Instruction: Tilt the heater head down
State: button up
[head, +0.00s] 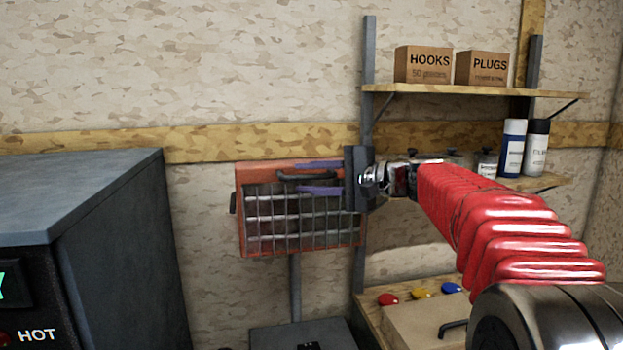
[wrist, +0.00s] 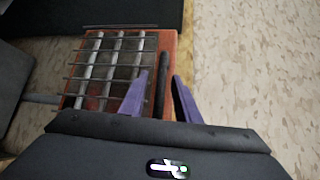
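The heater head (head: 290,225) is an orange-red box with a wire grille, on a thin grey post (head: 295,285) in the middle of the head view. In the wrist view the heater head (wrist: 87,102) fills the upper left. Its black handle (head: 303,177) is a bar along the top edge. My gripper (head: 300,178) reaches in from the right, its two purple fingers open. In the wrist view the handle (wrist: 162,85) shows between the fingers, with a visible gap on each side. I cannot tell exactly how deep it lies between them.
A large dark cabinet (head: 110,230) marked HOT stands at left. At right are an upper shelf (head: 475,91) with HOOKS and PLUGS boxes and a lower shelf with spray cans (head: 513,148). Below is a wooden bench (head: 372,308) with red, yellow and blue knobs.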

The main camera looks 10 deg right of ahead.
grip_shut()
dwell(0.4)
jog(key=shift+d, duration=0.15)
jog(key=shift+f, duration=0.1)
